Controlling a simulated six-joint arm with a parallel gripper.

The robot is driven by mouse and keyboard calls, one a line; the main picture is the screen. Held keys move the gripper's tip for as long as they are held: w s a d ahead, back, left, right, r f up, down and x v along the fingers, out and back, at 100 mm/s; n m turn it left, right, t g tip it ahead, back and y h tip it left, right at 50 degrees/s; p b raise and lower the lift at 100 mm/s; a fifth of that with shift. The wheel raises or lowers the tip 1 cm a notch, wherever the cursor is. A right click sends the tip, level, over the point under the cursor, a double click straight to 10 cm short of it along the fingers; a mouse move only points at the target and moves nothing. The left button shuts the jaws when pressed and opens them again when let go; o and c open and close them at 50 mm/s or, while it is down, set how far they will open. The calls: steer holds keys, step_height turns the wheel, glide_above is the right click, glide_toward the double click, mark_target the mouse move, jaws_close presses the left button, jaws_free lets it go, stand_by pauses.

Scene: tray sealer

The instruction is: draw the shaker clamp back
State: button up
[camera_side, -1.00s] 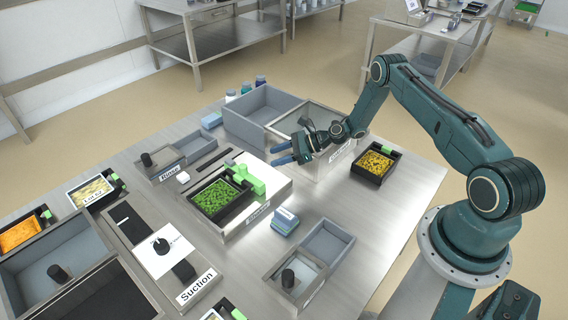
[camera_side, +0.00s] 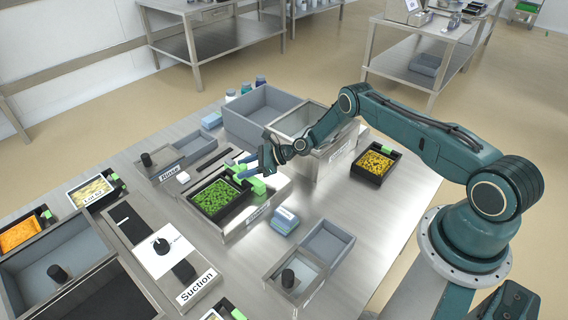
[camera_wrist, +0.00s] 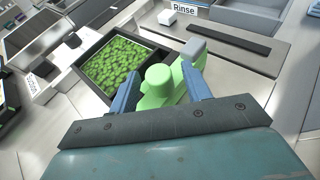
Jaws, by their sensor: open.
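The shaker clamp is a bright green block with a rounded knob (camera_wrist: 158,82); in the side view the green clamp (camera_side: 257,187) sits at the right end of the shaker. A black tray of green pieces (camera_wrist: 117,64) lies against it on the shaker; the tray (camera_side: 217,198) also shows in the side view. My gripper (camera_wrist: 162,92) is open, with its blue fingers on either side of the green clamp. In the side view my gripper (camera_side: 243,169) is over the clamp and partly hides it. I cannot tell whether the fingers touch it.
The Rinse station (camera_side: 167,172) stands behind to the left. A grey bin (camera_side: 262,112) and a glass-topped box (camera_side: 300,121) are behind my gripper. A black tray of yellow pieces (camera_side: 374,163) is to the right. Blue-grey packs (camera_side: 285,220) lie in front of the shaker.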

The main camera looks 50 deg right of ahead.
steer(key=shift+w+a+f, duration=0.15)
steer(key=shift+w+a, duration=0.2)
jaws_close()
steer(key=shift+d, duration=2.45)
jaws_free()
